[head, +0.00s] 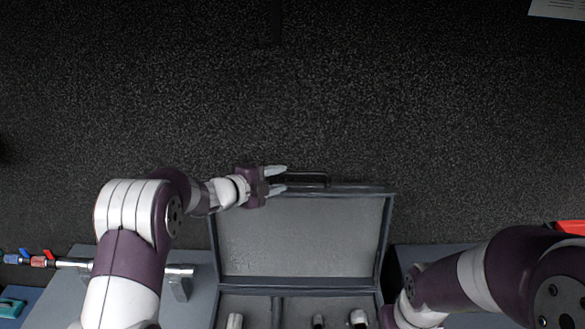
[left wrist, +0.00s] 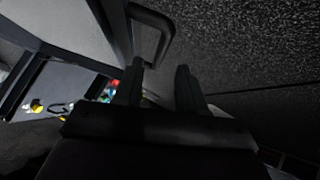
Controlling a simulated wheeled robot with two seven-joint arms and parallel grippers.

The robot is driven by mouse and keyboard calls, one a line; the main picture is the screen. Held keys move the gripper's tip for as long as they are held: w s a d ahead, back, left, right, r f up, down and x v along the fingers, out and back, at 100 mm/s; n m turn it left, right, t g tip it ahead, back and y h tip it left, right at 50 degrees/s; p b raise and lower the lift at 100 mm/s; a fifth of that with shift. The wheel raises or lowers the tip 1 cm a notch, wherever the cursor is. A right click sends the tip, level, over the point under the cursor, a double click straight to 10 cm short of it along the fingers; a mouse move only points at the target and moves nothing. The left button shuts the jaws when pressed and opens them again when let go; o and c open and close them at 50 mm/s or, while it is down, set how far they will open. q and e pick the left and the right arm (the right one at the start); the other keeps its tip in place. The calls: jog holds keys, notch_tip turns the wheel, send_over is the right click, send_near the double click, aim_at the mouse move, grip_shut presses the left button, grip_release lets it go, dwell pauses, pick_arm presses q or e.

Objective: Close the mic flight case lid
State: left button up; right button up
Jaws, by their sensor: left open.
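The mic flight case stands open in the head view, its grey-lined lid (head: 302,235) raised behind the base. The base (head: 295,308) has compartments holding several mics, partly cut off by the lower frame edge. A dark handle (head: 306,180) sits on the lid's far edge. My left gripper (head: 276,179) is open, at the left end of the handle, its fingers pointing right. In the left wrist view the handle (left wrist: 152,35) shows just beyond the open fingers (left wrist: 160,85); I cannot tell whether they touch it. My right arm is at lower right; its gripper is not clearly visible.
A grey surface (head: 68,292) lies left of the case, with a metal bracket (head: 180,281) and a pole with blue and red clips (head: 38,261). A red object (head: 570,227) is at the right edge. Dark carpet beyond the lid is clear.

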aim_at(295, 175)
pick_arm(q)
jog(key=x, duration=0.2)
jog(key=p+x, duration=0.1)
jog(key=x, duration=0.1)
jog(key=shift+d+r, duration=0.1)
jog(key=shift+d, duration=0.35)
jog(key=shift+w+d+p, duration=0.15)
jog(key=shift+w+p, duration=0.15)
jog(key=shift+w+f, duration=0.15)
jog(key=shift+f, duration=0.1)
jog(key=shift+w+d+f, duration=0.15)
jog(key=shift+d, duration=0.1)
grip_shut()
pick_arm(e)
jog(key=shift+d+r, duration=0.25)
jog(key=shift+r, duration=0.9)
